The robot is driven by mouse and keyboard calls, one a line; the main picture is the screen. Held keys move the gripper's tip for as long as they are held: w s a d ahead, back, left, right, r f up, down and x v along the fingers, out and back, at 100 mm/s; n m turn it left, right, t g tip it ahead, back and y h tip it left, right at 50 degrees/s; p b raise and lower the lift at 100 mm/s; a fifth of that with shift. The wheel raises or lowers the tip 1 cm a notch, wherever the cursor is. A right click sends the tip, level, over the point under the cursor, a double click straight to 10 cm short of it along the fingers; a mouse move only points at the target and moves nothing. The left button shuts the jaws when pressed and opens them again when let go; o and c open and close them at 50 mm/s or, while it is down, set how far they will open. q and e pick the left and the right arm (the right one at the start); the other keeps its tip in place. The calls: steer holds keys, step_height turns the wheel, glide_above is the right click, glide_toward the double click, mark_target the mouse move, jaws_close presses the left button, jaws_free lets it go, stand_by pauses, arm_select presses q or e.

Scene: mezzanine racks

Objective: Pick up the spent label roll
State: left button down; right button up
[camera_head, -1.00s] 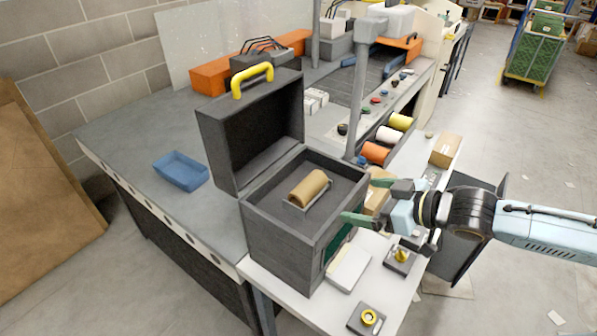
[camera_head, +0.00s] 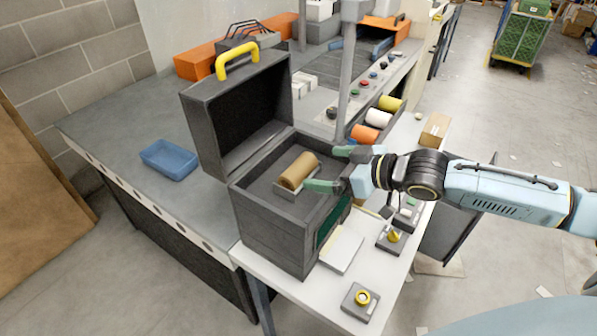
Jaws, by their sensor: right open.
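The spent label roll (camera_head: 299,170) is a tan-brown cylinder. It lies on a small grey holder inside the open dark grey label printer box (camera_head: 272,228), whose lid with a yellow handle (camera_head: 237,60) stands raised at the back left. My right gripper (camera_head: 322,168) comes in from the right with its two green fingers apart. Its nearer finger reaches over the box's right rim, just right of the roll, and its farther finger is near the box's far right corner. The roll is not between the fingertips. My left gripper is not in view.
A blue tray (camera_head: 170,159) sits on the grey table at left. A white pad (camera_head: 342,248) and a yellow-knobbed block (camera_head: 361,299) lie on the white bench in front.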

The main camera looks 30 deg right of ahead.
mark_target(300, 165)
steer(key=shift+p+x, duration=0.5)
steer(key=shift+x, duration=3.25)
steer(key=shift+s, duration=0.1)
steer(key=c, duration=0.7)
